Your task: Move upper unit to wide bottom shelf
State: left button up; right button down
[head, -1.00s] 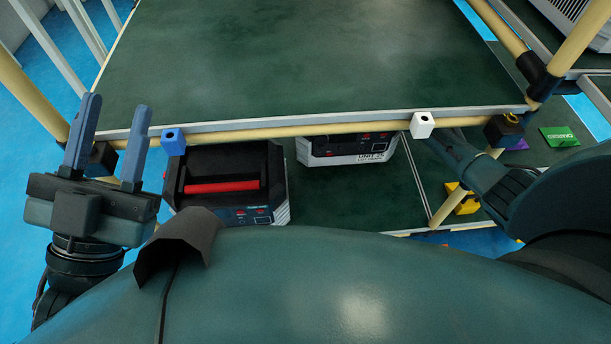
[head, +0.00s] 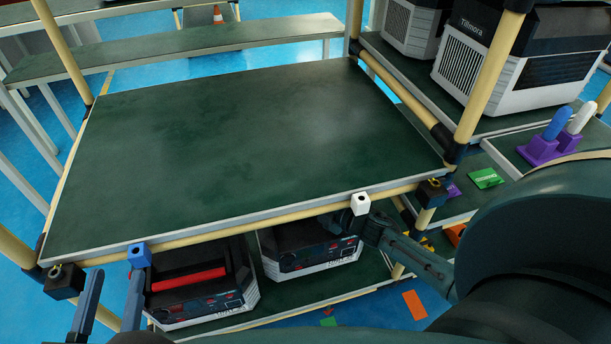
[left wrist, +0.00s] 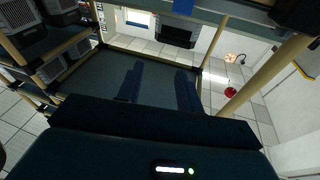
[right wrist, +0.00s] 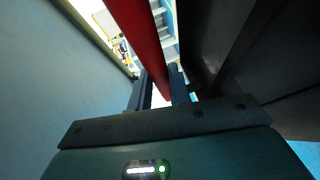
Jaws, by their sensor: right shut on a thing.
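A dark unit (head: 303,252) with a pale base is under the green top deck, on the right side of the wide bottom shelf (head: 375,271). Whether it rests fully there I cannot tell. My right gripper (right wrist: 158,92) is shut on its red handle (right wrist: 143,40) in the right wrist view; in the head view the deck hides the fingertips. A second unit (head: 200,296) with a red handle (head: 188,279) stands to its left, nearer the front. My left gripper (head: 110,292) is open and empty beside that unit's left side; it also shows open in the left wrist view (left wrist: 160,84).
The top deck (head: 250,150) is bare. A front rail carries a blue block (head: 139,255) and a white block (head: 360,203). A rack at the right holds grey-white units (head: 520,55). Purple holders (head: 547,150) and a green card (head: 486,178) lie on the right shelf.

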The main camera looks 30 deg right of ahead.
aim_at(314, 231)
jog(key=s, duration=0.2)
jog(key=s+a+b, duration=0.1)
jog(key=shift+s+a+f, duration=0.1)
jog(key=shift+s+f, duration=0.15)
jog(key=shift+s, duration=0.05)
jog(key=shift+f+b, duration=0.4)
jog(key=shift+f, duration=0.05)
jog(key=shift+f+b, duration=0.4)
jog(key=shift+f, duration=0.2)
jog(key=shift+r, duration=0.1)
jog(key=c, duration=1.7)
grip_release()
jog(key=shift+s+f, duration=0.2)
jog(key=shift+f, duration=0.35)
jog(key=o, duration=0.4)
pick_arm(q)
jog(key=shift+d+r+h, duration=0.1)
jog(key=shift+d+h, duration=0.05)
jog(key=shift+h, duration=0.35)
